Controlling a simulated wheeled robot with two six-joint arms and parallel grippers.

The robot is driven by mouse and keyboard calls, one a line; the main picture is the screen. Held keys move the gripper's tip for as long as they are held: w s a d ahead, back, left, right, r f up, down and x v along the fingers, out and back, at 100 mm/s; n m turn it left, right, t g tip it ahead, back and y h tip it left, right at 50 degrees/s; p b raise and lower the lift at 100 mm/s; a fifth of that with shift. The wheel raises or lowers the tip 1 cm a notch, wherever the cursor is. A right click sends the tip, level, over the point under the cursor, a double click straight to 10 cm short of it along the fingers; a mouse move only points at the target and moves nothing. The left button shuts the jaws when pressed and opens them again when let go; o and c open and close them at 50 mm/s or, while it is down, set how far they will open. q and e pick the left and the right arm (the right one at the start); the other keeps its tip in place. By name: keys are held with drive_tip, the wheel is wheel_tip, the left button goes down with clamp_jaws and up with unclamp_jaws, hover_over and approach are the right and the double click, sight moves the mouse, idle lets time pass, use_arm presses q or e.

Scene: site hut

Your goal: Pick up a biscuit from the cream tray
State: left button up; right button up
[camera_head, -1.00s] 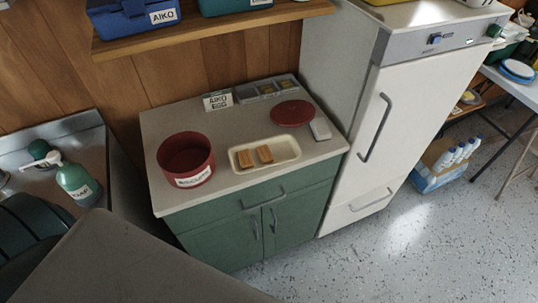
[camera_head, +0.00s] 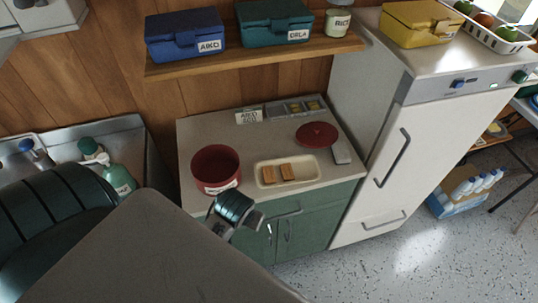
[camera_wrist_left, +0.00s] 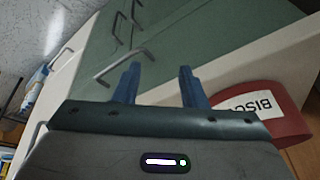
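The cream tray (camera_head: 308,168) sits on the counter near its front edge. Two brown biscuits, one on the left (camera_head: 269,175) and one on the right (camera_head: 287,172), lie side by side in it. My left gripper (camera_head: 247,217) shows in the head view in front of the cabinet, below and left of the tray, apart from it. In the left wrist view its two blue fingers (camera_wrist_left: 158,75) stand apart with nothing between them. The tray and biscuits do not show in that view. My right gripper is not in view.
A red biscuit tin (camera_head: 216,168) stands left of the tray; it shows in the wrist view (camera_wrist_left: 284,126). A red lid (camera_head: 317,133) lies behind the tray, right of centre. A white fridge (camera_head: 384,165) stands right of the counter. A shelf (camera_head: 255,56) hangs above.

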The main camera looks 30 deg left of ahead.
use_arm(q)
drive_tip(key=w+r+n+y, duration=0.1)
drive_tip(key=w+r+n, duration=0.6)
drive_tip(key=w+r, duration=0.45)
drive_tip(key=p, duration=0.2)
hover_over(269, 174)
drive_tip(key=s+d, duration=0.2)
wheel_tip(269, 174, down, 6)
drive_tip(key=shift+s+r, duration=0.15)
drive_tip(key=p+x, duration=0.2)
drive_tip(key=x, duration=0.2)
drive_tip(key=shift+w+a+f+p, duration=0.2)
drive_tip(key=shift+f+p, duration=0.05)
drive_tip(key=shift+p, duration=0.1)
drive_tip(key=shift+w+f, duration=0.1)
drive_tip(key=shift+f, duration=0.2)
drive_tip(key=c, duration=0.6)
drive_tip(key=shift+r, duration=0.1)
